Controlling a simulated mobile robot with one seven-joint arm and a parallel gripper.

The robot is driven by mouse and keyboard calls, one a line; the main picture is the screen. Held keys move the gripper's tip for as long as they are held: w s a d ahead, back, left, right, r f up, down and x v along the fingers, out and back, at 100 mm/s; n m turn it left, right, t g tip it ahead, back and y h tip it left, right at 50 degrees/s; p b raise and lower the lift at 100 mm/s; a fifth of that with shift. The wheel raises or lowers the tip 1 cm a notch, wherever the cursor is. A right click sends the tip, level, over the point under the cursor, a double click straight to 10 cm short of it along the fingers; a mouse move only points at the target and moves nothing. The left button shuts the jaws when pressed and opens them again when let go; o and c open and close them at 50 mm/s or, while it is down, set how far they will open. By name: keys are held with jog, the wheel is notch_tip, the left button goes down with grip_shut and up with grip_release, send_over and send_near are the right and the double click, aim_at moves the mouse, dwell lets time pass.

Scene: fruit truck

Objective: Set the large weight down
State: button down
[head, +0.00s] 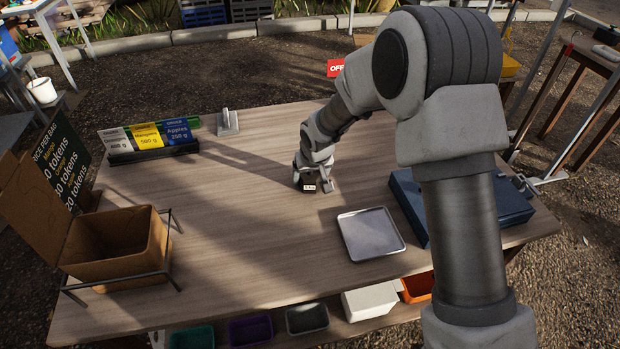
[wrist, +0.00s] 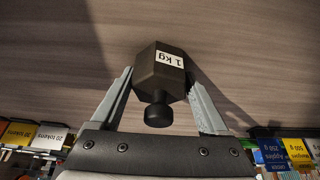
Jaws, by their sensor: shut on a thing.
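The large weight (wrist: 152,82) is a dark hexagonal block with a knob and a white "1 kg" label. In the wrist view it sits between both fingers of my gripper (wrist: 163,95), which is shut on it. In the head view my gripper (head: 314,186) is low over the middle of the wooden table (head: 240,240), and the weight shows only as a small dark shape with a white label (head: 309,188). I cannot tell whether its base touches the table.
A metal tray (head: 371,234) lies right of my gripper, beside a dark blue case (head: 410,205). A cardboard box (head: 118,250) in a wire stand is at the left. Order cards (head: 150,139) and a grey-handled plate (head: 227,123) stand at the back. The table's centre-left is clear.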

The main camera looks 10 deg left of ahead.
jog(key=shift+w+r, duration=0.1)
jog(key=shift+r, duration=0.05)
jog(key=shift+r, duration=0.8)
notch_tip(320, 180, up, 3)
jog(key=shift+d+f+p, duration=0.1)
jog(key=shift+p, duration=0.2)
jog(key=d+r+p, duration=0.1)
jog(key=d+r, duration=0.6)
jog(key=d, duration=0.4)
jog(key=s+d+f+m+p, duration=0.1)
jog(key=s+d, duration=0.2)
jog(key=d, duration=0.2)
jog(key=s+d+f+m+h+p, duration=0.1)
jog(key=s+d+m+p, duration=0.1)
jog(key=d, duration=0.4)
jog(key=s+d+f+m+h+p, duration=0.1)
jog(key=s+d+m, duration=0.1)
jog(key=s+d, duration=0.2)
jog(key=shift+s+d+f+p, duration=0.15)
jog(key=shift+s+d+p, duration=0.25)
jog(key=shift+d, duration=0.35)
jog(key=shift+s, duration=0.1)
